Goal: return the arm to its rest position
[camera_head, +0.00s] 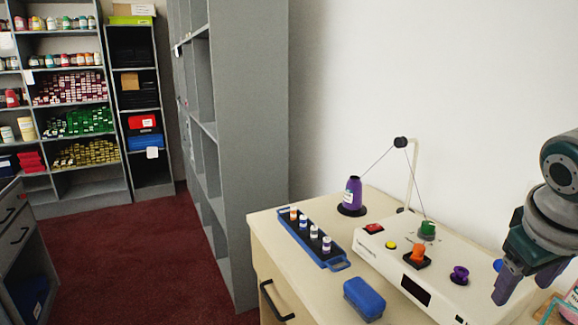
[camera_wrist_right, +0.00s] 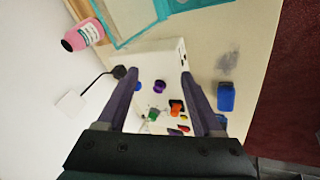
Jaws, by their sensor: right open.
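My right gripper (camera_head: 524,284) is at the right of the head view, above the right end of a white machine (camera_head: 372,246). Its fingers point down. In the right wrist view the gripper (camera_wrist_right: 160,76) has its two fingers spread apart, with nothing held between them. The machine with its coloured knobs lies beyond the fingers there. My left gripper is in neither view.
The counter (camera_head: 300,283) also holds a blue tray (camera_head: 325,256) with several small spools, a purple cone (camera_head: 352,191) and a blue box (camera_head: 364,299). A pink bottle (camera_wrist_right: 84,34) lies near a teal-edged tray (camera_wrist_right: 125,22). Grey shelving (camera_head: 250,150) stands left.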

